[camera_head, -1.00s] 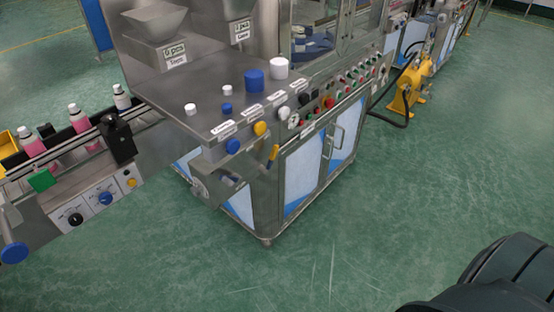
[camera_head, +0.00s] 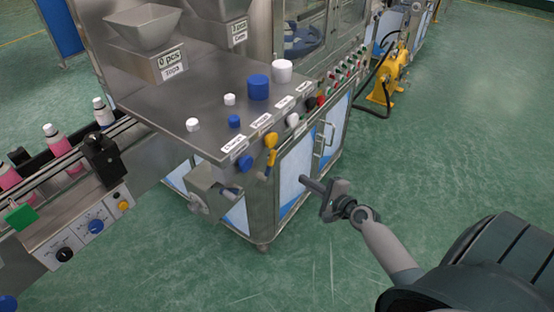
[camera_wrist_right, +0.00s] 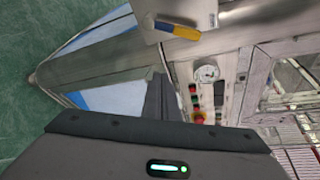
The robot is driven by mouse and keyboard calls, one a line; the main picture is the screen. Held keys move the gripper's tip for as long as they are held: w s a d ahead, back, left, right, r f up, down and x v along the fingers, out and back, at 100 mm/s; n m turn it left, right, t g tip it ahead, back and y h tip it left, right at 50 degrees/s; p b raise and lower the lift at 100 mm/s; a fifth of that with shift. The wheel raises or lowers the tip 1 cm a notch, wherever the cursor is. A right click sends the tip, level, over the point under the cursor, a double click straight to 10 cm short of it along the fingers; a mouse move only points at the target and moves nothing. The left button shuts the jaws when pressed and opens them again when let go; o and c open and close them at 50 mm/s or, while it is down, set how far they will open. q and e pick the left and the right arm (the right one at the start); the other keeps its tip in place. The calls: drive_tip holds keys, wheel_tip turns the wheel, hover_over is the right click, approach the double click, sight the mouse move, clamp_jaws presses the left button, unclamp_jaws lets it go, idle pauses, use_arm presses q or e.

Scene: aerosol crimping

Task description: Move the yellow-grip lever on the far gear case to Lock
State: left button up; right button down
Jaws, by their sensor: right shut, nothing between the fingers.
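The yellow-grip lever (camera_head: 270,158) is at the front corner of the steel machine, below the row of knobs; a yellow knob partly overlaps it in the head view. In the right wrist view a yellow-and-blue grip (camera_wrist_right: 178,29) shows near the top, beside a pale metal plate. My right gripper (camera_head: 304,181) is to the right of the lever, in front of the white-and-blue cabinet doors, apart from the lever. Its fingers (camera_wrist_right: 160,95) are shut and empty. I cannot read any Lock marking. My left gripper is not in view.
A grey metal housing (camera_head: 212,188) sticks out left of the lever. A blue knob (camera_head: 245,162) is close by. The conveyor with bottles (camera_head: 55,135) runs at left. Small caps (camera_head: 258,86) stand on the steel top. The green floor (camera_head: 340,265) in front is clear.

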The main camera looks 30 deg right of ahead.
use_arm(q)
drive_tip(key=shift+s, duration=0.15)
use_arm(e)
drive_tip(key=r, duration=0.3)
drive_tip(key=shift+w+d+m+t, duration=0.15)
drive_tip(key=shift+w+m+t, duration=0.2)
drive_tip(key=shift+m+t, duration=0.05)
drive_tip(key=shift+w, duration=0.1)
